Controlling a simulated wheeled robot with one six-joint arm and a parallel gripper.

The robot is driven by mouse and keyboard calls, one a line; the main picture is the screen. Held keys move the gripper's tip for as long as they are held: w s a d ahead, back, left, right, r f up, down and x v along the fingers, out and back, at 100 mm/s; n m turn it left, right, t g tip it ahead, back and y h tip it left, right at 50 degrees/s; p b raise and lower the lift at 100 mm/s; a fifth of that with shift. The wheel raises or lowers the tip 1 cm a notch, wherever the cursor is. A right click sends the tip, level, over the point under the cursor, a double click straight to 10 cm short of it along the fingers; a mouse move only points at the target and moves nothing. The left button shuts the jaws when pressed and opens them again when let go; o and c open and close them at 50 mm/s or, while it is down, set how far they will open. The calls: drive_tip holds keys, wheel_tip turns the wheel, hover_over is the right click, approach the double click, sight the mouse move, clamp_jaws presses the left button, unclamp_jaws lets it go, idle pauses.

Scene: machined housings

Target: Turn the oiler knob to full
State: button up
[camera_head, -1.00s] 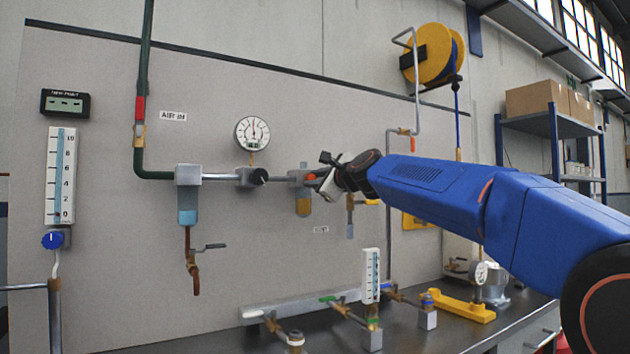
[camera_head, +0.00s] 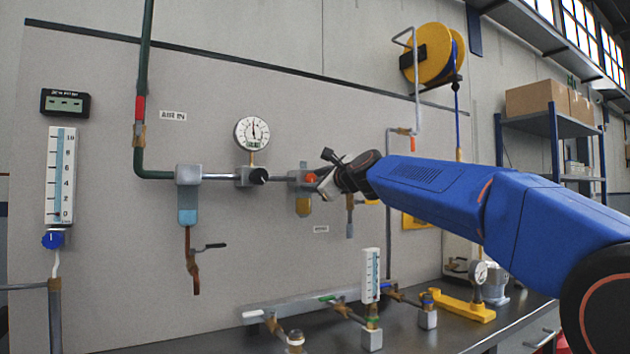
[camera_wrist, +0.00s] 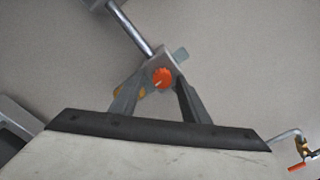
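The oiler is a grey block (camera_head: 296,175) on the wall panel with an amber bowl (camera_head: 303,206) below it. Its knob (camera_head: 310,178) is orange and round. In the wrist view the knob (camera_wrist: 161,77) faces me, with a small light mark near its middle. My gripper (camera_wrist: 159,76) reaches toward it, with one dark finger on each side and the knob showing between the tips. The fingers are apart, and I see no clear contact with the knob. In the head view my gripper (camera_head: 318,180) is right beside the knob, and its fingers partly hide the oiler.
Left of the oiler are a black regulator knob (camera_head: 259,176), a round gauge (camera_head: 252,133) and a blue filter bowl (camera_head: 188,205). A hanging brown pipe with a lever (camera_head: 210,246) is below. Pipes, a small flow meter (camera_head: 370,275) and valves stand on the bench under my arm.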

drive_tip(key=shift+r, duration=0.15)
drive_tip(key=shift+s+d, duration=0.3)
drive_tip(key=shift+s, duration=0.15)
drive_tip(key=v, duration=1.6)
drive_tip(key=shift+d, duration=0.15)
drive_tip(key=shift+s, duration=0.15)
drive_tip(key=s+d+f+n+g+h, duration=0.3)
drive_tip(key=s+d+f+n, duration=0.3)
drive_tip(key=s+f, duration=0.6)
drive_tip(key=s+d+f+n+g+h, duration=0.3)
drive_tip(key=s+d+f+n, duration=0.4)
drive_tip(key=f, duration=1.6)
drive_tip(key=s+d+f+n+g+h, duration=0.4)
drive_tip(key=s+d+f+n, duration=0.3)
drive_tip(key=s+d+f, duration=0.6)
drive_tip(key=s+f, duration=0.5)
drive_tip(key=s, duration=0.1)
drive_tip(key=shift+f, duration=0.3)
